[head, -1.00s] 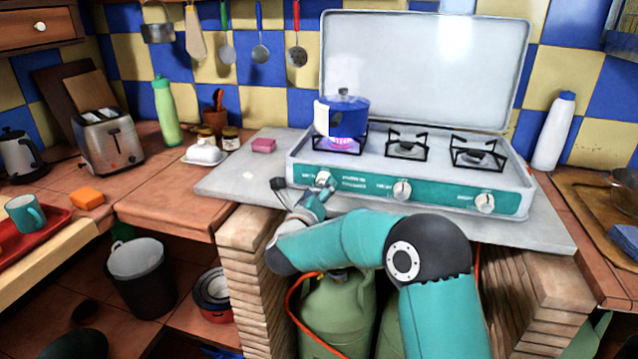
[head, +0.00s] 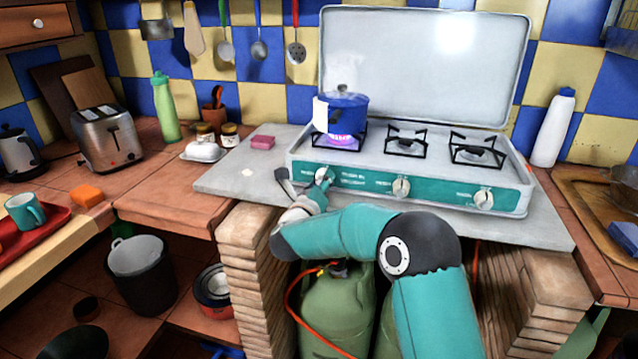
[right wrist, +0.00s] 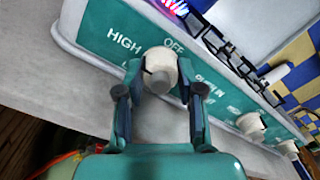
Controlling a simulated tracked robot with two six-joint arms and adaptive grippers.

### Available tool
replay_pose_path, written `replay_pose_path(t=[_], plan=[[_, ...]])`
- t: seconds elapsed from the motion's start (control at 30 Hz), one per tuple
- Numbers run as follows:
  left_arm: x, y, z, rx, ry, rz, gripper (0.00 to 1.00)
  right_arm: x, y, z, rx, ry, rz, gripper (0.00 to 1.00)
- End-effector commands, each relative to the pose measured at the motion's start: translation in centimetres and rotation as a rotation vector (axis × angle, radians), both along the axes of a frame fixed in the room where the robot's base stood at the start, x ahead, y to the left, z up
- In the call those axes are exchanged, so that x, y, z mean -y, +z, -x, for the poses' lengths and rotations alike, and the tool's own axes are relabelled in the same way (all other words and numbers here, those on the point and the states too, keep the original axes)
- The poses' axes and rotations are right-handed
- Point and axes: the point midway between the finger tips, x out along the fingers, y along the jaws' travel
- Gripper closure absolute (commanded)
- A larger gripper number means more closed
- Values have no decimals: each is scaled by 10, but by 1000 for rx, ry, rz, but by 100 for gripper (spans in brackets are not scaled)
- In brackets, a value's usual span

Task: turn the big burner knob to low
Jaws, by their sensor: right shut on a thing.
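The stove's big burner knob (right wrist: 160,70) is a cream knob on the teal front panel, at its left end in the head view (head: 323,174). My right gripper (right wrist: 160,88) has a finger on each side of this knob and is shut on it. In the head view the gripper (head: 308,188) partly covers the knob. In the right wrist view the words HIGH and OFF show around the knob; lettering below HIGH is partly hidden by a finger. The knob's pointer is not clear. My left gripper is not in view.
A blue pot (head: 346,112) stands on the left burner over a pink-purple flame (head: 341,138). Two more knobs (head: 401,187) (head: 484,199) sit to the right on the panel. The grey counter (head: 235,180) left of the stove is mostly clear. Green gas bottles (head: 335,310) stand below.

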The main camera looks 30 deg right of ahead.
Motion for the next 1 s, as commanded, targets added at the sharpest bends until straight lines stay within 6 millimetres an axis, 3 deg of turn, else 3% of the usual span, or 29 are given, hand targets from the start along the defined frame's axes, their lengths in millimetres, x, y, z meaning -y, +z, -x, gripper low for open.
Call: replay_pose_path(t=[0.47,1.0], plan=[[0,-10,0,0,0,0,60,1,-4,-3,-99,19,78,97],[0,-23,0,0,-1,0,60,2,-1,-3,-457,16,385,97]])
